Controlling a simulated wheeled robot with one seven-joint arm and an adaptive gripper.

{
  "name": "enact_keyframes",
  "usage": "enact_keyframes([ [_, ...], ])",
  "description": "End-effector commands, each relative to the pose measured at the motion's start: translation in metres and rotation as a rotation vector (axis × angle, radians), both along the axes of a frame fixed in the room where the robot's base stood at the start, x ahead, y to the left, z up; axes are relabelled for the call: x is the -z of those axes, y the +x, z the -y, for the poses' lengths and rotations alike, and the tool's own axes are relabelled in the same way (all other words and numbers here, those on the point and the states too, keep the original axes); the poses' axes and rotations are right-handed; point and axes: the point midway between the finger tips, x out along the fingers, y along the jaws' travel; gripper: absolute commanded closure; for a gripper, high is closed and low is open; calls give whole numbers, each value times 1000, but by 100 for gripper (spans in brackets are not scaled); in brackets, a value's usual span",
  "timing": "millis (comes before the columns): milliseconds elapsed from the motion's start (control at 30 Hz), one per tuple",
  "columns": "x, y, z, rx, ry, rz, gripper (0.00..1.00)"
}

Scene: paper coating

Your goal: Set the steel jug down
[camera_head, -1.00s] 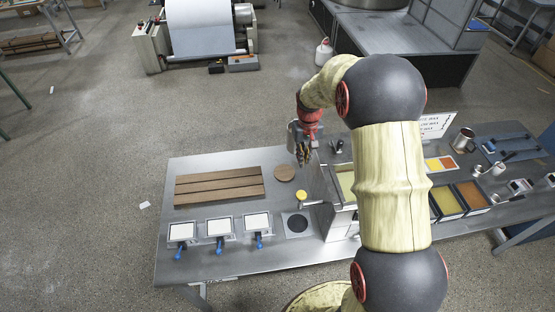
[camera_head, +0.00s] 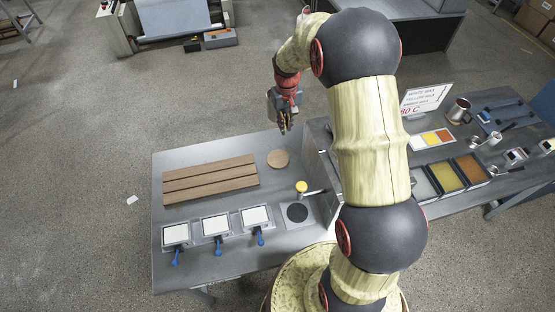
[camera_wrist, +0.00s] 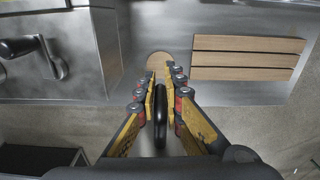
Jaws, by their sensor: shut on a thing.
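My gripper (camera_head: 284,128) hangs past the far edge of the left table in the head view. In the wrist view its fingers (camera_wrist: 164,80) are closed on either side of a black upright handle (camera_wrist: 160,112), which I take for the steel jug's. A grey metal shape (camera_head: 272,103) beside the gripper may be the jug's body; I cannot tell it clearly from the gripper. A round wooden pad (camera_head: 278,158) lies bare on the table (camera_head: 225,150); it also shows beyond the fingertips in the wrist view (camera_wrist: 158,62).
Wooden slats (camera_head: 210,179) lie left of the pad. Blue-handled trays (camera_head: 215,226), a dark round plate (camera_head: 297,212) and a yellow-topped item (camera_head: 301,186) stand nearer the front. A metal pot (camera_head: 458,110) and wax tanks (camera_head: 447,177) are at right. Bare steel surrounds the pad.

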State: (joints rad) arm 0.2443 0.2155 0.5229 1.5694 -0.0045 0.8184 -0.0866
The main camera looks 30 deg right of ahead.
Motion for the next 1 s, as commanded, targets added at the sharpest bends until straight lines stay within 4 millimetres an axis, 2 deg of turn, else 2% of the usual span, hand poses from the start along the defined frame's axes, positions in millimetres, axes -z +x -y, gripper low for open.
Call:
enact_keyframes([
  [33, 9, 0, 0, 0, 0, 0, 100],
  [367, 50, 0, 0, 0, 0, 0, 100],
  [800, 156, 1, 0, 0, 0, 0, 100],
  [1000, 190, 1, 0, 0, 0, 0, 100],
])
